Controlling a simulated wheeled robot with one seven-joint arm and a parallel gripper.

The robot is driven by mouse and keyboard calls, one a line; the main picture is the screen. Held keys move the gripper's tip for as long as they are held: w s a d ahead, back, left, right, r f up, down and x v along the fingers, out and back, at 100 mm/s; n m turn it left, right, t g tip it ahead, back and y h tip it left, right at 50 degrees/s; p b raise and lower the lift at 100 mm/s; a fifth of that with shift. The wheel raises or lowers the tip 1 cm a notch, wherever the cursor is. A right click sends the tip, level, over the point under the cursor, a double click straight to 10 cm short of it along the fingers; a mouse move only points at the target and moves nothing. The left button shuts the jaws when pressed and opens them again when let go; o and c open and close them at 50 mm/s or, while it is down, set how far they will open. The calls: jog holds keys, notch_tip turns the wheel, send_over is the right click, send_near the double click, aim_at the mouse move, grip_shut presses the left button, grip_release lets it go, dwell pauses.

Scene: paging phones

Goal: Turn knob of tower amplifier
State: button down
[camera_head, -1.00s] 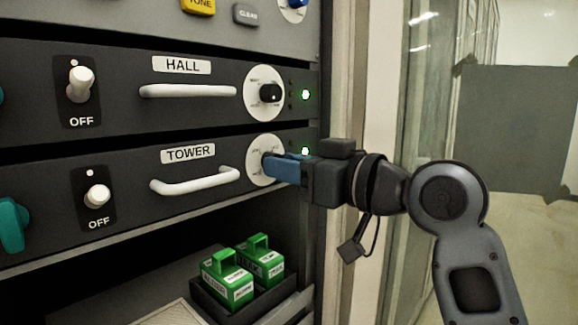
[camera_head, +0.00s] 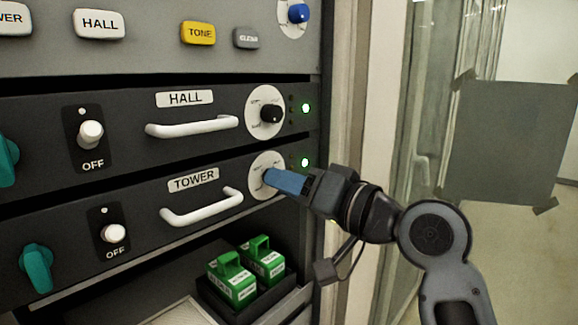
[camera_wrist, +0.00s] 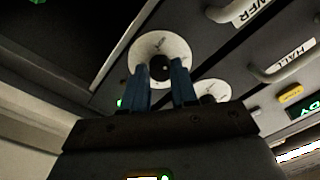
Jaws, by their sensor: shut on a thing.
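The tower amplifier (camera_head: 193,179) is a dark panel with a TOWER label, a white handle and a round white dial (camera_head: 255,163) at its right. My gripper (camera_head: 268,178) has its blue fingers at this dial and hides its knob in the head view. In the wrist view the black knob (camera_wrist: 159,67) sits at the dial's centre, between the tips of my gripper (camera_wrist: 160,82), which is shut on it. The tower switch (camera_head: 113,233) stands above an OFF label. A green light (camera_head: 305,162) glows right of the dial.
The hall amplifier (camera_head: 187,98), with its own black knob (camera_head: 271,113), is just above. Green boxes (camera_head: 232,280) stand in a dark tray below. The white tower handle (camera_head: 202,209) juts out left of my fingers. The cabinet's side post (camera_head: 344,75) is close to my wrist.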

jog(key=shift+m+p, duration=2.7)
jog(key=shift+m, duration=2.4)
jog(key=c, duration=0.9)
grip_release()
jog(key=b+v, duration=0.2)
jog(key=v, duration=0.5)
jog(key=shift+s+d, duration=0.25)
jog(key=shift+s, duration=0.1)
